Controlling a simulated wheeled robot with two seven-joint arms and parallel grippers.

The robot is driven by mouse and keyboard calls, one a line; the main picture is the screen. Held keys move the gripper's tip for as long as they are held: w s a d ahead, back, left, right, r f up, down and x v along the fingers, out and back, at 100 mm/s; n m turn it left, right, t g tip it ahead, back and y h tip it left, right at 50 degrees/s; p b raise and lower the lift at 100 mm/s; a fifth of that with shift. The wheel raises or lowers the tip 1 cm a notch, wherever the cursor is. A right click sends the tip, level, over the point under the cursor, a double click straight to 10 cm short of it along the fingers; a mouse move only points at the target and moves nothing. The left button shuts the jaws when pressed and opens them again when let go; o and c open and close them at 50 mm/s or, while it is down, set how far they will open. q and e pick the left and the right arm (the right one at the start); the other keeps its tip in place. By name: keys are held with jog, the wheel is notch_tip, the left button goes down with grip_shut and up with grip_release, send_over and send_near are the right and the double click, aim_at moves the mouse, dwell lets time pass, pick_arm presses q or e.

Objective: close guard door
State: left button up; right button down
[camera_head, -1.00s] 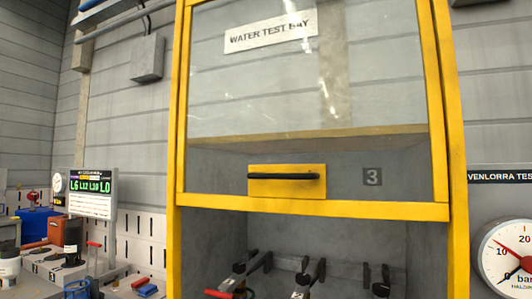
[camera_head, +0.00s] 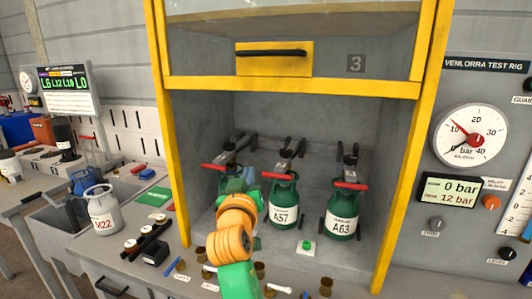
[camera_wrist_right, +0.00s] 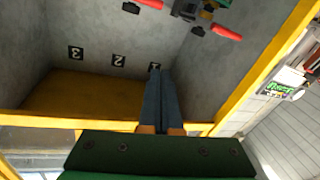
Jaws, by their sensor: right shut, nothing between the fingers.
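The guard door (camera_head: 390,47) is a glass pane in a yellow frame, raised above the open test bay. Its black bar handle (camera_head: 272,52) sits on a yellow plate near the door's lower edge. My right gripper (camera_head: 237,178) is inside the bay opening, below the handle and apart from it, in front of the left cylinder, which it partly hides. In the right wrist view its two blue-grey fingers (camera_wrist_right: 157,72) are together and empty, in front of the bay wall with number plates. The left gripper is not in view.
Green cylinders A57 (camera_head: 284,201) and A63 (camera_head: 343,212) stand in the bay under clamps with red handles. A grey cylinder (camera_head: 103,212) stands left, outside the bay. A pressure gauge (camera_head: 470,135) hangs at right. Small brass fittings line the bay's front.

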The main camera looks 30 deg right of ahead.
aim_at(271, 48)
jog(key=s+a+r+m+h, duration=0.1)
jog(key=s+r+m+h, duration=0.25)
jog(key=r, duration=0.95)
jog(key=s+a+r+m+h, duration=0.15)
jog(key=s+r+h, duration=0.3)
jog(key=r, duration=0.85)
jog(key=r+p+x, duration=0.1)
jog(key=p+x, duration=0.6)
jog(key=x, duration=0.3)
jog(key=shift+t, duration=0.4)
jog(key=f, duration=0.4)
jog(key=shift+w+d+f+p, duration=0.3)
jog(key=shift+w+f+p, duration=0.05)
